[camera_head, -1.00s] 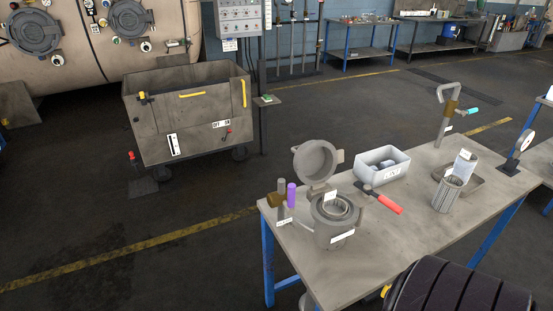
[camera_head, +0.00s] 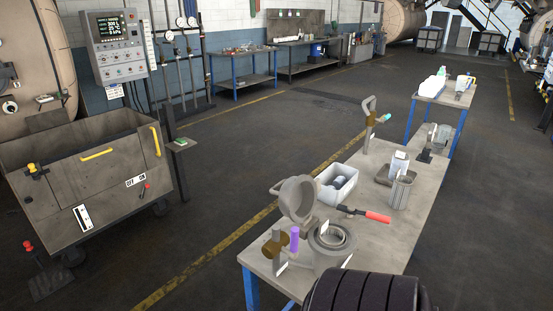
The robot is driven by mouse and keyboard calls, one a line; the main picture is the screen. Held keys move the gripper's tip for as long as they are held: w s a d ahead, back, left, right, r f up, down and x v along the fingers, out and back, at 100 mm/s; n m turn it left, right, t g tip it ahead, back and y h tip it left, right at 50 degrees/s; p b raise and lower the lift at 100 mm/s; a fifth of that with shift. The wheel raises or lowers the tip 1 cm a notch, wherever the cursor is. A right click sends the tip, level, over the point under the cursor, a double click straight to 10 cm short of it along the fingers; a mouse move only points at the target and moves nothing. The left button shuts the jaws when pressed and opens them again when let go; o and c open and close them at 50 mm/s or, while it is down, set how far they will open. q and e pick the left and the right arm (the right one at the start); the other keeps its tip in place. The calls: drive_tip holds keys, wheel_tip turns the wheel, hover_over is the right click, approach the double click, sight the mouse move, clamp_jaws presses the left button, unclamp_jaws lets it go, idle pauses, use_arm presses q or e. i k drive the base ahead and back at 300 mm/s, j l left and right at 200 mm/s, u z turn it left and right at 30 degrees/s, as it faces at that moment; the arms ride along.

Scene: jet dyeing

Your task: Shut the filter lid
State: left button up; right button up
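The filter housing (camera_head: 328,246) stands near the front end of the workbench, a grey round pot with a ribbed basket inside its mouth. Its filter lid (camera_head: 297,199) is a round grey cover, swung up and open on the left-back side of the housing. A red-handled tool (camera_head: 366,214) lies beside the housing on the right. A brown and grey valve (camera_head: 276,247) with a purple handle (camera_head: 294,239) stands at the left of the housing. Neither of my grippers is in view.
The workbench (camera_head: 395,233) also bears a white bin (camera_head: 336,185), a mesh cylinder (camera_head: 402,192) and a tap-like pipe (camera_head: 369,125). Open floor lies left of the bench.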

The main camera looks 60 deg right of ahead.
sight(297, 199)
drive_tip(key=i+z, duration=0.35)
drive_tip(key=z, duration=0.15)
drive_tip(key=i+j+z, duration=0.1)
drive_tip(key=i+z, duration=0.35)
drive_tip(key=i+j+z, duration=0.2)
drive_tip(key=z, duration=0.3)
drive_tip(key=i+j+z, duration=0.35)
drive_tip(key=z, duration=0.15)
drive_tip(key=i+j+z, duration=0.2)
drive_tip(key=z, duration=0.25)
drive_tip(key=i+j+z, duration=0.15)
drive_tip(key=z, duration=0.35)
drive_tip(key=i+j+z, duration=0.1)
drive_tip(key=j+z, duration=0.65)
drive_tip(key=z, duration=0.15)
drive_tip(key=j+z, duration=0.45)
drive_tip(key=i+l, duration=0.05)
drive_tip(key=l, duration=0.05)
